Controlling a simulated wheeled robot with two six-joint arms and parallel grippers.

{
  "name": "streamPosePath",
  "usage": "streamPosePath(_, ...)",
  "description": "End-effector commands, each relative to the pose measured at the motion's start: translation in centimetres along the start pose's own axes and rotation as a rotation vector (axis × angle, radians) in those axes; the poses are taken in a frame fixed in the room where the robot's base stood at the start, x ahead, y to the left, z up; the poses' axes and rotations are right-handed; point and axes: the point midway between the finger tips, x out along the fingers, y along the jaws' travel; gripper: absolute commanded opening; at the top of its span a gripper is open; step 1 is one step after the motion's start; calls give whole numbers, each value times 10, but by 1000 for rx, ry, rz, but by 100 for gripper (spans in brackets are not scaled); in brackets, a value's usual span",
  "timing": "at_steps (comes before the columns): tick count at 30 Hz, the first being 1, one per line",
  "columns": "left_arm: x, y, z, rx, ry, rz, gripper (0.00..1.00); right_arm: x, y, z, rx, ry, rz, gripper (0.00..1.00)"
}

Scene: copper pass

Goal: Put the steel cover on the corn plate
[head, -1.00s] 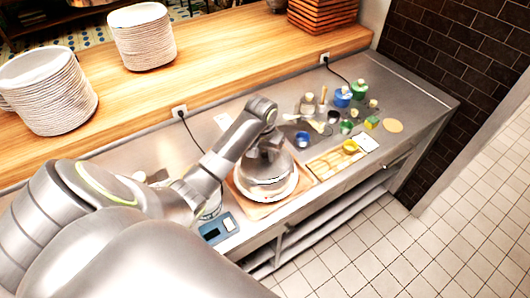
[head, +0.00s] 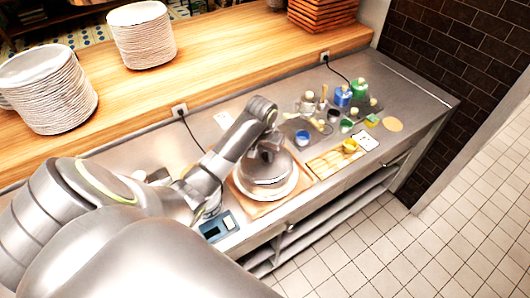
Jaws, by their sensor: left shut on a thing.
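The steel cover (head: 268,172) is a shiny dome on the steel counter's middle. It sits over a white plate (head: 284,192) on a square wooden board (head: 247,207); the plate's pale rim shows around it. Whether the cover rests fully on the plate I cannot tell. No corn shows; anything under the dome is hidden. My left gripper (head: 266,151) is above the dome, shut on the cover's top, its fingers small and partly hidden by the wrist. My right gripper is not in view.
A blue scale (head: 219,226) lies left of the board. A wooden tray (head: 333,163) and several bottles and cups, including a blue bottle (head: 343,96), stand to the right. Plate stacks (head: 142,36) stand on the wooden shelf (head: 215,70) behind. The counter's right end is mostly clear.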

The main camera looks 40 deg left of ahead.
Motion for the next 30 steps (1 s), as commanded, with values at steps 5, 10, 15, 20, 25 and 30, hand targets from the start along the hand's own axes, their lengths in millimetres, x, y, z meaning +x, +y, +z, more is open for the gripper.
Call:
streamPosePath(5, 0, 0, 0, 0, 1, 0, 0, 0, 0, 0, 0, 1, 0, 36)
streamPosePath(10, 0, 0, 0, 0, 1, 0, 45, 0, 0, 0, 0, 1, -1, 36)
streamPosePath(15, 0, 0, 0, 0, 1, 0, 52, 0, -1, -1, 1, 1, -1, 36)
streamPosePath(20, 0, 0, 0, 0, -1, 0, 62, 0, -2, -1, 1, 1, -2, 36)
streamPosePath(25, 0, 0, 0, 0, -1, 0, 77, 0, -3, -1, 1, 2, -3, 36)
streamPosePath(30, 0, 0, 0, 0, 0, 0, 77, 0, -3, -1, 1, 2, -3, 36)
